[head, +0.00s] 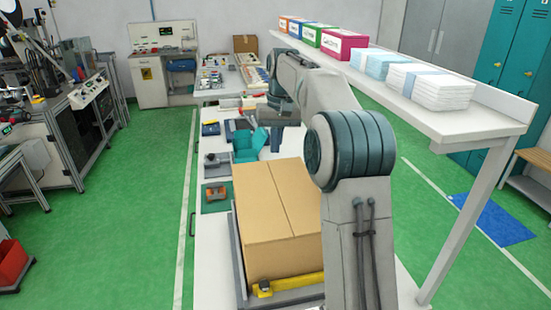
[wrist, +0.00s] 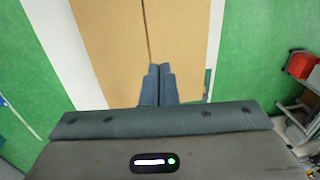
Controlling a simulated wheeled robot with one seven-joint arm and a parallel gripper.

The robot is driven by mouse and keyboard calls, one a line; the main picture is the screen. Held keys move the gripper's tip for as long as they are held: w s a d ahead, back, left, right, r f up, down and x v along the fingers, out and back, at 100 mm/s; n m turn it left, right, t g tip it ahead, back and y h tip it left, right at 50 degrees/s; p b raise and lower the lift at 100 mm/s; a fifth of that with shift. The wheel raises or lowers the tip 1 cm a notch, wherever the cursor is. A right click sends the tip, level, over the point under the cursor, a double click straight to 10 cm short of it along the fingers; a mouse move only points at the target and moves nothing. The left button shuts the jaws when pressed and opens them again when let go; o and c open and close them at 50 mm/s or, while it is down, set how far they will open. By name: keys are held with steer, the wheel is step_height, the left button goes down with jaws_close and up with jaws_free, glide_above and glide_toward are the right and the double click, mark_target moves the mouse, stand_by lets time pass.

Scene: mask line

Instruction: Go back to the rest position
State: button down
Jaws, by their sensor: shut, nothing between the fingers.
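My gripper (wrist: 157,85) shows in the wrist view with its two dark fingers together and nothing between them. The fingertips appear over the top of a cardboard box (wrist: 185,40), in line with its middle seam; I cannot tell the height between them. In the head view my arm is folded and raised over the bench, its wrist hanging above the far side of the box (head: 275,225). My arm hides the box's right part.
The box sits in a grey frame with a yellow bar (head: 293,285) on the white bench. Teal and grey fixtures (head: 250,145) lie beyond it. A raised shelf (head: 445,118) with coloured boxes and white packs (head: 430,87) runs along the right. Green floor (head: 150,200) is clear on the left.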

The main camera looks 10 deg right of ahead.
steer(key=s+a+r, duration=0.2)
steer(key=s+r, duration=0.1)
steer(key=s, duration=0.4)
steer(key=s+f+t, duration=0.1)
steer(key=s+f, duration=0.2)
steer(key=s, duration=0.6)
steer(key=s+f+t, duration=0.1)
steer(key=s+f, duration=0.3)
steer(key=s, duration=0.5)
steer(key=s+f+t+h, duration=0.1)
steer(key=s+f, duration=0.2)
steer(key=s, duration=0.5)
steer(key=shift+s+d+f+t, duration=0.2)
steer(key=shift+s+f+t, duration=0.15)
steer(key=shift+s+t, duration=0.05)
